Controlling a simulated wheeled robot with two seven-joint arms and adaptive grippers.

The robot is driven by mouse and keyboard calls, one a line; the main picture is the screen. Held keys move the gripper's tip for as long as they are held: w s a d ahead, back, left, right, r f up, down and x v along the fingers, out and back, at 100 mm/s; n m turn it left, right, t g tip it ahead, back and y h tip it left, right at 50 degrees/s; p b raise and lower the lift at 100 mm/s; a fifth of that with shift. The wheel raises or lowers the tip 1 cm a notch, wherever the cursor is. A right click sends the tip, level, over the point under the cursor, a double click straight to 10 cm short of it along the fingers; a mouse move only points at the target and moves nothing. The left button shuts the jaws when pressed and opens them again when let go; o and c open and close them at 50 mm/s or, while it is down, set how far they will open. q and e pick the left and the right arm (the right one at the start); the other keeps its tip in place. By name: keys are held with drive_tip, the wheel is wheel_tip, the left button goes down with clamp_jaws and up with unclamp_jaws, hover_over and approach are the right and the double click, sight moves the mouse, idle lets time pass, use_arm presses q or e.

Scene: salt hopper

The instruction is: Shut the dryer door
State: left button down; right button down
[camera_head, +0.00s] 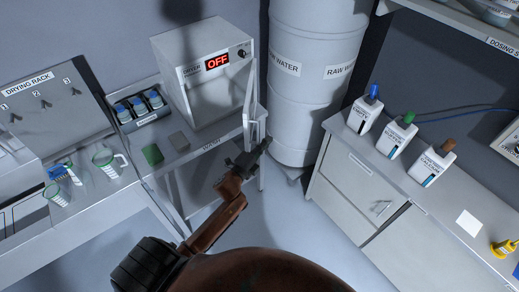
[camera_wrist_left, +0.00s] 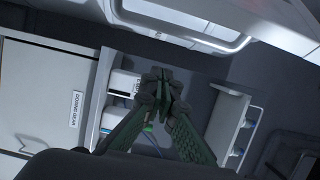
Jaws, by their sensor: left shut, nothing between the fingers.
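The white dryer (camera_head: 190,47) stands on the wash bench, with a red OFF display on its upper front. Its door (camera_head: 249,98) stands open at the right side of the front, seen nearly edge-on. My left gripper (camera_head: 264,146) is shut and empty, close to the door's lower outer end and just right of it in the picture. I cannot tell whether it touches the door. In the left wrist view the two fingers (camera_wrist_left: 164,92) meet at their tips with nothing between them. The dryer is not clearly seen there. My right gripper is not in view.
A raw water drum (camera_head: 312,95) stands right of the dryer. Bottles (camera_head: 394,137) stand on the right-hand cabinet. Open floor lies between.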

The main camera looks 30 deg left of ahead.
use_arm(q)
drive_tip(key=a+p, duration=0.1)
drive_tip(key=a, duration=0.2)
drive_tip(key=shift+s+a, duration=0.1)
drive_tip(key=shift+a, duration=0.3)
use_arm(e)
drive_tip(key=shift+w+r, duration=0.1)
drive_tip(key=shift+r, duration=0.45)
use_arm(q)
drive_tip(key=shift+d, duration=0.15)
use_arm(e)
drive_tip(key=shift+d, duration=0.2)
